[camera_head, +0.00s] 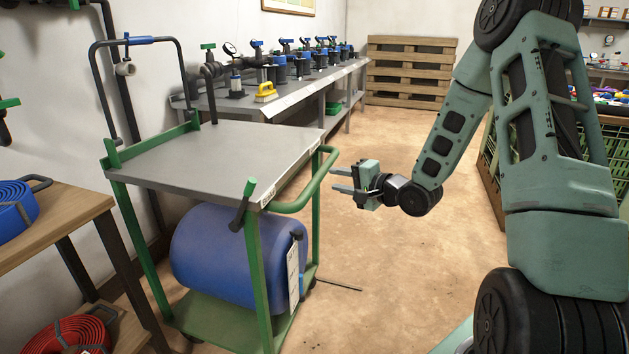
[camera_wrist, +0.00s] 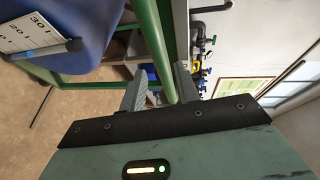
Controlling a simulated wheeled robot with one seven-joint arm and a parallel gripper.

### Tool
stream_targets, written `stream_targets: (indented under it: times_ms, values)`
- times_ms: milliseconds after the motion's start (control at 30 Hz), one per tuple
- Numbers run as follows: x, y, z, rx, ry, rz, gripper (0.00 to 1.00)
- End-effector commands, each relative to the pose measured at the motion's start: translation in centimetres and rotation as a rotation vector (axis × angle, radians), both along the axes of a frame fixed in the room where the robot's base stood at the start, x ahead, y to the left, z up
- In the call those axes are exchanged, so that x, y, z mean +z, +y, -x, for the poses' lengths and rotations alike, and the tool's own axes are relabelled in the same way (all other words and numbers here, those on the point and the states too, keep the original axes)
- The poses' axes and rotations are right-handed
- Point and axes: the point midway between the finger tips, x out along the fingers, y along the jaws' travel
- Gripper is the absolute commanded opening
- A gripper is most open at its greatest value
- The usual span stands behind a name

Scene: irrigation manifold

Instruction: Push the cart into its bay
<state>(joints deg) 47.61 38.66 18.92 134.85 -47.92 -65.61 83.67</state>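The cart (camera_head: 200,158) has a green frame, a grey top and a lower shelf carrying a blue drum (camera_head: 222,255). Its curved green push handle (camera_head: 322,175) is at the right end of the top; a green bar (camera_wrist: 155,45) also shows in the wrist view. My gripper (camera_head: 334,179) is open and empty, at handle height just right of the handle. In the wrist view its fingers (camera_wrist: 160,88) stand apart, with the green bar seen between them. I cannot tell whether they touch it. No bay can be made out clearly.
A long bench (camera_head: 290,95) with valves stands behind the cart along the wall. A wooden table (camera_head: 50,225) with hoses is at left. A pallet (camera_head: 410,72) leans at the back. A green crate (camera_head: 491,150) is at right. The middle floor is clear.

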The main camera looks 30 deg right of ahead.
Motion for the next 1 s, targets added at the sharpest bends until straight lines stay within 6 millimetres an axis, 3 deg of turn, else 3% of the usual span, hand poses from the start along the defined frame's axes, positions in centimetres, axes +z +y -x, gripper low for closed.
stream_targets:
  times_ms: [200,400,600,867,1000]
  values:
    - [-1.1,1.3,-4.3,0.002,-0.002,0.000,0.31]
    - [-1.5,2.0,-7.1,0.002,-0.001,0.000,0.31]
    - [-1.6,2.3,-8.3,0.000,0.000,0.000,0.31]
    - [-1.6,2.3,-8.4,0.000,0.000,0.000,0.31]
    - [-1.6,2.3,-8.4,0.000,0.000,0.000,0.00]
